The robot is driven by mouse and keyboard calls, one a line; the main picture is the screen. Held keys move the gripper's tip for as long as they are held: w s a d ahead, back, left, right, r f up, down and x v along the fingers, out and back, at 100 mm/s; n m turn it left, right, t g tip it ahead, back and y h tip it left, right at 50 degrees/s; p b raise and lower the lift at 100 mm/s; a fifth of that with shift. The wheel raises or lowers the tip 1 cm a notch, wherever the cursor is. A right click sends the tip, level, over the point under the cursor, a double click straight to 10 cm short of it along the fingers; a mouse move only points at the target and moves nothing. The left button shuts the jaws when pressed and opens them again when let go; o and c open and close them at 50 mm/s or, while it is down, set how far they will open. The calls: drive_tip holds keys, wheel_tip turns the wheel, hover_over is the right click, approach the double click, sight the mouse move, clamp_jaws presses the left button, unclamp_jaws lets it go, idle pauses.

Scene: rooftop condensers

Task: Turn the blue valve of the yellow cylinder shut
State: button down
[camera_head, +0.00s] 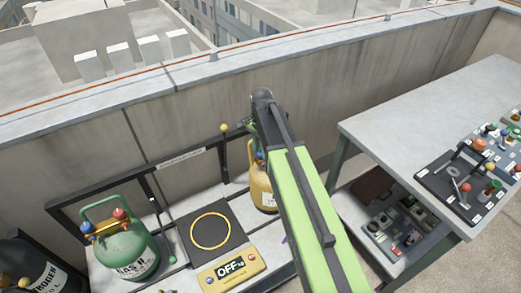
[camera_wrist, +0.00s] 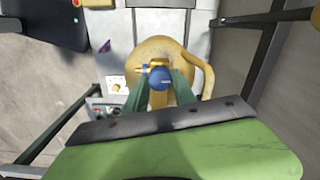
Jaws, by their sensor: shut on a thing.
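The yellow cylinder (camera_head: 262,189) stands at the right end of the rack in the head view, partly hidden behind my green arm. In the wrist view the yellow cylinder (camera_wrist: 182,48) shows from above with its curved handle. In the head view the fingers are hidden behind the arm.
A scale (camera_head: 227,265) reading OFF lies left of the yellow cylinder. A green cylinder (camera_head: 125,244) with red and blue knobs stands further left. A workbench (camera_head: 400,130) with tool trays stands on the right. A concrete parapet (camera_head: 190,115) runs behind the rack.

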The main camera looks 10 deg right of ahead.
drive_tip(key=shift+s, duration=0.1)
drive_tip(key=c, duration=1)
unclamp_jaws()
drive_tip(key=shift+c, duration=0.2)
wheel_tip(320, 180, up, 17)
drive_tip(key=p, duration=1.7)
drive_tip(key=shift+r, duration=0.2)
